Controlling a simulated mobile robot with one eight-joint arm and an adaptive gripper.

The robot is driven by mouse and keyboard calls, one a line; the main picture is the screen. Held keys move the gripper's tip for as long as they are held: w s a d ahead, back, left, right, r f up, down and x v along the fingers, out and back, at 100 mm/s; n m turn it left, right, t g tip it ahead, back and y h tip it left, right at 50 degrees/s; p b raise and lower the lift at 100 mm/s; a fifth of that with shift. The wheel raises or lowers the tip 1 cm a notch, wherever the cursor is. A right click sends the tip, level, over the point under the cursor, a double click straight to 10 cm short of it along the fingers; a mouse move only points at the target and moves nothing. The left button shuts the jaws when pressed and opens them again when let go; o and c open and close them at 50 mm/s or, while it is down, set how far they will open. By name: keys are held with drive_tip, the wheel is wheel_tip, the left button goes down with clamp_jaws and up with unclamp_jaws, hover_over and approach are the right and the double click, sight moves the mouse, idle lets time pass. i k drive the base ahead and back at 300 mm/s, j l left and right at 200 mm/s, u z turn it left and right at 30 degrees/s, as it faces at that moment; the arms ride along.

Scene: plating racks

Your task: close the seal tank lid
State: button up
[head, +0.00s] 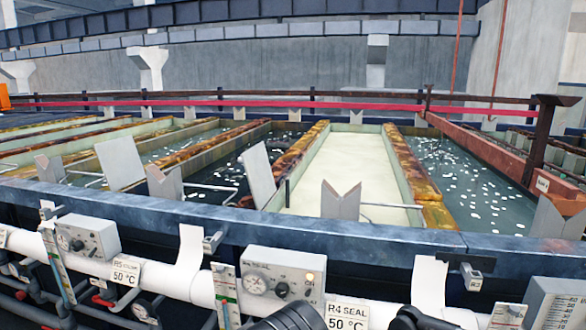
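The tank behind the "R4 SEAL 50 °C" label (347,318) is a long bay with a flat cream surface (350,170). I cannot tell whether that surface is liquid or a cover. A pale grey panel (258,175) stands tilted near the bay's left front corner, with a thin dark upright post (287,193) beside it. I cannot tell whether the panel is a lid. Dark rounded parts, probably of my arm or gripper (290,318), show at the bottom edge, below and in front of the tanks. Fingertips cannot be made out, and nothing held is visible.
A blue-grey front beam (250,228) runs across, with a white pipe (180,277), gauge boxes (283,280) and thermometers below. Dark-water tanks lie left and right (470,185) of the cream bay. V-shaped grey supports (340,201) stand along the front. A red rail (250,103) runs behind.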

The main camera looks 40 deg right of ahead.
sight(255, 160)
drive_tip(key=i+j+z, duration=0.75)
drive_tip(key=j, duration=0.15)
drive_tip(key=i+j+z, duration=0.15)
drive_tip(key=j+z, duration=0.25)
drive_tip(key=j, duration=0.15)
drive_tip(key=i+j+z, duration=0.1)
drive_tip(key=j+z, duration=0.3)
drive_tip(key=j, duration=0.2)
drive_tip(key=j+z, duration=0.35)
drive_tip(key=j, duration=0.35)
drive_tip(key=j+z, duration=0.4)
drive_tip(key=j, duration=0.25)
